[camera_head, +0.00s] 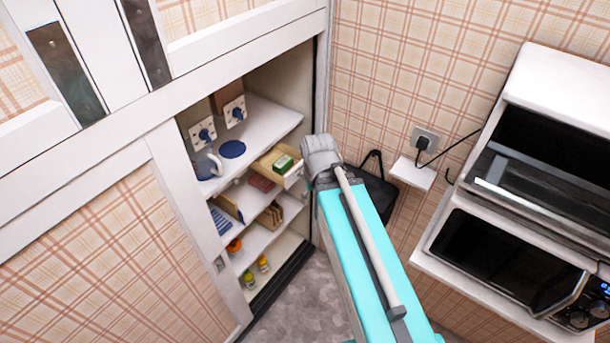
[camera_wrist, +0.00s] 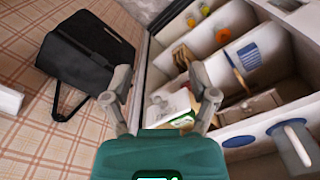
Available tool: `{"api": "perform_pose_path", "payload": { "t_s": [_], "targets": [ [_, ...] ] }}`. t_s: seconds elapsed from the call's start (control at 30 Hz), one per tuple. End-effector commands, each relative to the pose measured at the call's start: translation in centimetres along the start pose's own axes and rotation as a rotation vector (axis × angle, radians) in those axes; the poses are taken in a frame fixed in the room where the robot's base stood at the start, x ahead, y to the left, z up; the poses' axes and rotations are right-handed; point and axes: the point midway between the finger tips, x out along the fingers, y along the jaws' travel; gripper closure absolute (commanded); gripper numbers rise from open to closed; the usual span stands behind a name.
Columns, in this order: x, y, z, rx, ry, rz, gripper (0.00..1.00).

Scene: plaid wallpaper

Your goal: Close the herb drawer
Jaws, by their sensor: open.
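The herb drawer (camera_head: 293,175) is pulled out from the shelf unit, a small wooden drawer with a pale front and a green packet (camera_head: 283,163) inside. In the wrist view the drawer (camera_wrist: 168,104) shows low between my fingers, with the green packet (camera_wrist: 183,120) partly hidden behind my gripper body. My gripper (camera_wrist: 160,70) is open, with its two grey fingers spread and nothing held. In the head view my arm reaches beside the drawer front and the fingers are hidden. I cannot tell whether a finger touches the drawer.
The shelf unit (camera_head: 262,112) holds a blue plate (camera_head: 232,149), a jug (camera_head: 208,166) and small jars (camera_head: 264,264). A black bag (camera_wrist: 88,50) hangs on the plaid wall beside it. A white oven (camera_head: 510,250) stands at the right. Grey floor (camera_head: 300,300) shows below.

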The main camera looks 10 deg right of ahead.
Motion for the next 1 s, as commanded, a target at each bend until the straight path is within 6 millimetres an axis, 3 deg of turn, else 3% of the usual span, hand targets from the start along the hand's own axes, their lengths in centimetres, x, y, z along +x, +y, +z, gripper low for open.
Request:
{"api": "perform_pose_path", "payload": {
  "t_s": [0.03,0.3,0.33,0.5,1.0],
  "targets": [
    [0.7,0.0,0.0,0.000,0.000,0.000,0.47],
    [4.1,0.0,0.0,-0.001,0.000,0.000,0.97],
    [4.4,0.0,0.0,-0.001,0.000,0.000,1.00],
    [5.4,0.0,0.0,-0.001,0.000,0.000,1.00],
    [5.3,0.0,0.0,-0.001,0.000,0.000,1.00]
  ]
}}
